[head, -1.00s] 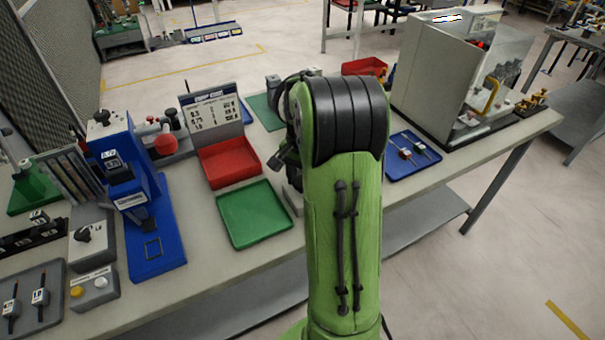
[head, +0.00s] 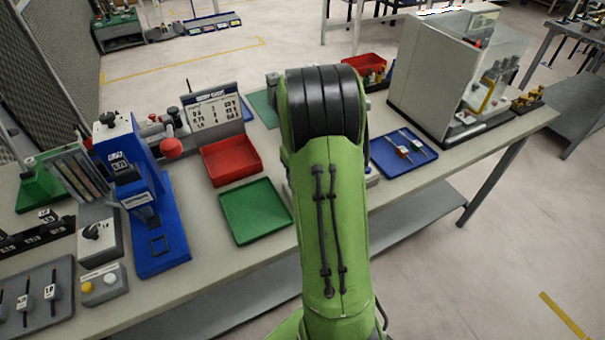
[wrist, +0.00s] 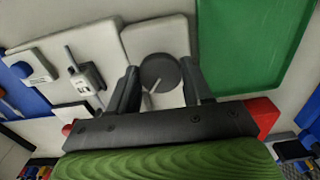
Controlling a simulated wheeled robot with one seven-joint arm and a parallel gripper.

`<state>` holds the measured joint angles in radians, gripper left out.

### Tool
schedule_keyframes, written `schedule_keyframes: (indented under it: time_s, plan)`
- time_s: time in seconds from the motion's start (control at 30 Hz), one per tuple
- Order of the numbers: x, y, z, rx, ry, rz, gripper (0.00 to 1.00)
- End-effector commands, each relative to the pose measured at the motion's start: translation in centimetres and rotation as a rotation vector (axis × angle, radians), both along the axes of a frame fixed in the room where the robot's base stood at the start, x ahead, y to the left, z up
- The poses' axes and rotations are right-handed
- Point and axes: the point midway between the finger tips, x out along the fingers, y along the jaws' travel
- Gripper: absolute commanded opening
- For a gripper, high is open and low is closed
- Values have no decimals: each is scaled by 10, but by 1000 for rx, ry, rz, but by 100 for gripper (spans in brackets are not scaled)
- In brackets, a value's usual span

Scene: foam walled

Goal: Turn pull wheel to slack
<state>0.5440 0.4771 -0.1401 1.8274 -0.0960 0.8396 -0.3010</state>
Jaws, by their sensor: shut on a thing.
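The pull wheel appears to be the dark grey round wheel (wrist: 158,74) with a pale line on its face in the wrist view. It sits over a light grey block (wrist: 155,36). My gripper (wrist: 160,66) has one finger on each side of the wheel and is shut on it. I cannot read any slack mark near the wheel. In the head view my green arm hides the gripper and the wheel.
In the wrist view a green surface (wrist: 255,40) lies right of the wheel and a small grey unit (wrist: 88,76) left. The head view shows a green tray (head: 254,211), red tray (head: 231,160), blue press (head: 149,215), blue tray (head: 402,153) and machine housing (head: 433,70) on the bench.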

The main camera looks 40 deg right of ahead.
Motion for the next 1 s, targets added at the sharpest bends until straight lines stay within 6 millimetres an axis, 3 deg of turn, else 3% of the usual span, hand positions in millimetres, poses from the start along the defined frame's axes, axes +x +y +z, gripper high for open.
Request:
schedule_keyframes:
  time_s: [0.5, 1.0]
  plan:
    - [1, -1, 1, -3, -4, 462, 19]
    - [1, -1, 1, -4, -4, 684, 19]
